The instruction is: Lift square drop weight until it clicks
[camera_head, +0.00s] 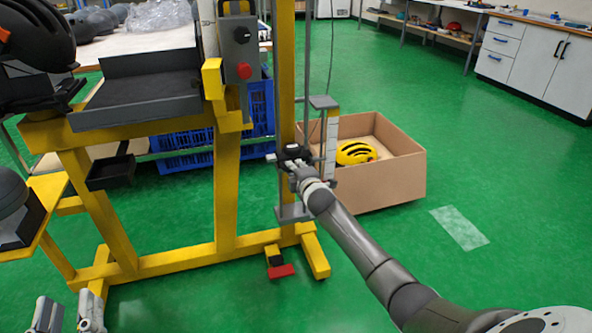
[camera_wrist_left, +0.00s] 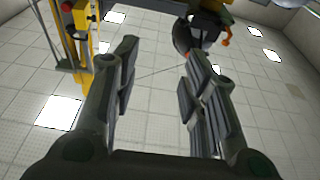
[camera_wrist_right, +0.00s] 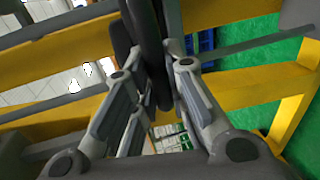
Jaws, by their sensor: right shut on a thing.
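The drop weight (camera_head: 291,152) is a small dark block at the vertical rails of the yellow drop tower (camera_head: 287,75). My right gripper (camera_head: 294,164) reaches it from the front right. In the right wrist view the fingers (camera_wrist_right: 153,100) are shut on an upright dark part (camera_wrist_right: 148,40) of it. My gripper hides much of the weight, so its square shape cannot be made out. My left gripper (camera_head: 68,318) is at the bottom left of the head view. In the left wrist view its fingers (camera_wrist_left: 160,70) stand wide apart with nothing between them.
A grey base plate (camera_head: 294,212) lies low between the rails. A control box (camera_head: 240,50) with a red button sits on the tower. A cardboard box (camera_head: 395,180) with a yellow helmet (camera_head: 355,153) stands behind right. A dark helmet (camera_head: 35,40) is at the left.

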